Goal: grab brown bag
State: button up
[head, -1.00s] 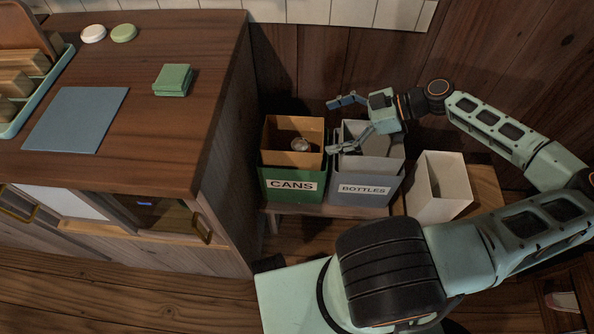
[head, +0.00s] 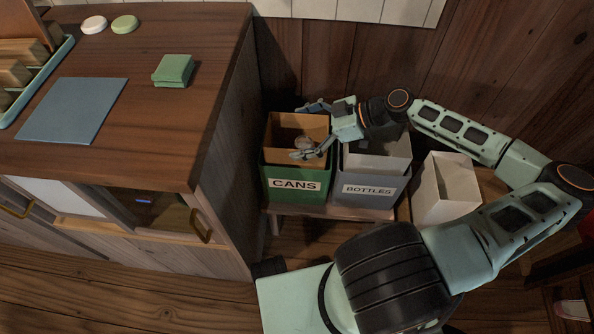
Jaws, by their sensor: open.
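A brown bag (head: 285,124) stands open-topped inside the green bin labelled CANS (head: 292,183). A small greyish round thing shows inside the bag, partly covered by my gripper. My gripper (head: 305,130) is open, one finger over the back of the bag and the other over its front right part. From this view I cannot tell how high the fingers are above the bag's rim, or whether they touch it.
A grey bin labelled BOTTLES (head: 368,187) with a pale bag stands right of the green bin. A white open box (head: 445,190) is further right. The wooden counter (head: 150,130) rises close on the left, and a plank wall stands behind.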

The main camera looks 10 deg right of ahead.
jog(key=c, duration=1.7)
jog(key=shift+r, duration=0.1)
